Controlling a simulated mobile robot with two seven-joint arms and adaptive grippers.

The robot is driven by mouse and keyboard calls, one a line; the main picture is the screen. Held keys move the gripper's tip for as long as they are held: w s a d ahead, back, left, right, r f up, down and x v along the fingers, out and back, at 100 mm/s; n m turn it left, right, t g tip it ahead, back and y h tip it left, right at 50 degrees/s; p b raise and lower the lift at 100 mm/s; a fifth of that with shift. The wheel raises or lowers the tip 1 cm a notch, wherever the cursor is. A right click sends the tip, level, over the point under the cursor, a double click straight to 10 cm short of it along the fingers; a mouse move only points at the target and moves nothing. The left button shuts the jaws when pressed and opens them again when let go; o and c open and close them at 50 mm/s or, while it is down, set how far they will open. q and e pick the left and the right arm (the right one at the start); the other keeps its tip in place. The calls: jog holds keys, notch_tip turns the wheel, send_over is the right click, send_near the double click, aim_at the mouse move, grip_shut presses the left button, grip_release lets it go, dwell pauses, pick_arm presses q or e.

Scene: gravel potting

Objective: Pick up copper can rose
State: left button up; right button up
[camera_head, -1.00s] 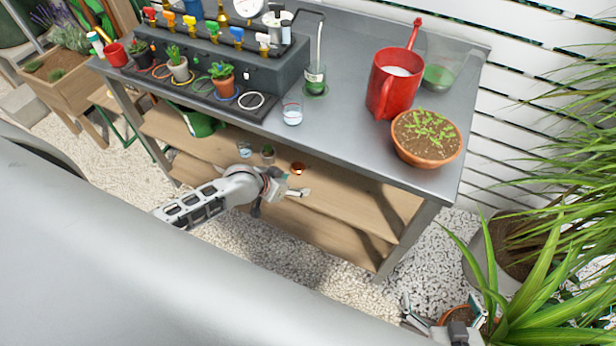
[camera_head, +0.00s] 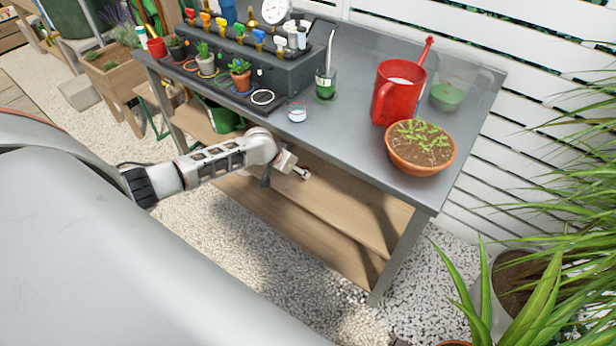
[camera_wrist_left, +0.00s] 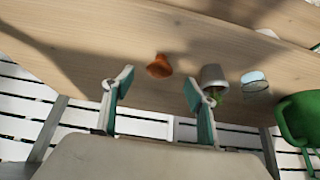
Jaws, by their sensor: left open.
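The copper can rose (camera_wrist_left: 159,66) is a small orange-copper piece lying on the wooden shelf in the left wrist view. My left gripper (camera_wrist_left: 158,84) is open, with its fingers apart on either side of the rose's place in the picture. The rose is just beyond the fingertips and not gripped. In the head view my left gripper (camera_head: 300,172) reaches in under the bench top at the shelf, and I cannot make out the rose there. My right gripper is not in view.
On the shelf, a small grey pot with a plant (camera_wrist_left: 213,76), a clear glass (camera_wrist_left: 254,84) and a green can (camera_wrist_left: 298,118) stand right of the rose. The metal bench top (camera_head: 340,140) overhangs the shelf. It holds a red jug (camera_head: 397,95) and a seedling pot (camera_head: 420,160).

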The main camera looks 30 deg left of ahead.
pick_arm(q)
jog(key=b+x, duration=0.1)
jog(key=x, duration=0.1)
jog(key=shift+f, duration=0.45)
jog(key=shift+w+f+b, duration=0.3)
jog(key=shift+b, duration=0.05)
jog(key=b+x, duration=0.2)
jog(key=x, duration=0.1)
jog(key=shift+f, duration=0.4)
jog(key=shift+w+f, duration=0.2)
jog(key=shift+w, duration=0.25)
jog(key=shift+r, duration=0.15)
jog(key=c, duration=0.9)
jog(key=shift+c, duration=1.4)
